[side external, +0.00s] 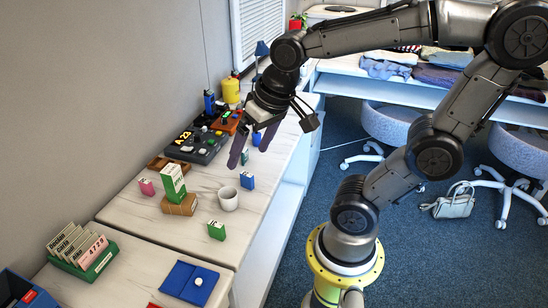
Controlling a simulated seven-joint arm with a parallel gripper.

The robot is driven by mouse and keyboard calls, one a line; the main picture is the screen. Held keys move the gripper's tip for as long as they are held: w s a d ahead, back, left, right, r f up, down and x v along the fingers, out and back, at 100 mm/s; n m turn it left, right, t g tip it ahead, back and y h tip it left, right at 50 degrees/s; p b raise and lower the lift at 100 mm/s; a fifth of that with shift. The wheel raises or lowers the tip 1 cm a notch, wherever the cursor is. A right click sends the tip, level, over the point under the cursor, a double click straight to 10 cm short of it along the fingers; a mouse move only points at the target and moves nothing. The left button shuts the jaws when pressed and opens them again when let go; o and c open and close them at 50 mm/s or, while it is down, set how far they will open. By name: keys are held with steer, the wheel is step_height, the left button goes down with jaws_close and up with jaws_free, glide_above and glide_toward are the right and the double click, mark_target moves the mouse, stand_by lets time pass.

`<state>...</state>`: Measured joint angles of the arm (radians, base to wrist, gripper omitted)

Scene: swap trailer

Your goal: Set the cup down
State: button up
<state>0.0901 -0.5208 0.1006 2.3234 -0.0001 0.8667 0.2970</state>
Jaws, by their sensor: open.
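A white cup (228,199) stands upright on the light counter (137,222). My gripper (251,148) is open and empty above the counter, behind and a little to the right of the cup in the picture. Its dark purple fingers are spread apart and do not touch the cup.
A green-and-white box (173,182) on a brown block (180,204) stands left of the cup. A dark control panel (195,144) lies behind. The counter's front left is partly clear.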

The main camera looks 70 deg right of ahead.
steer(key=s+a+n+t, duration=0.1)
steer(key=s+a+n, duration=0.1)
steer(key=s+n, duration=0.2)
steer(key=shift+s+r, duration=0.2)
steer(key=shift+s, duration=0.7)
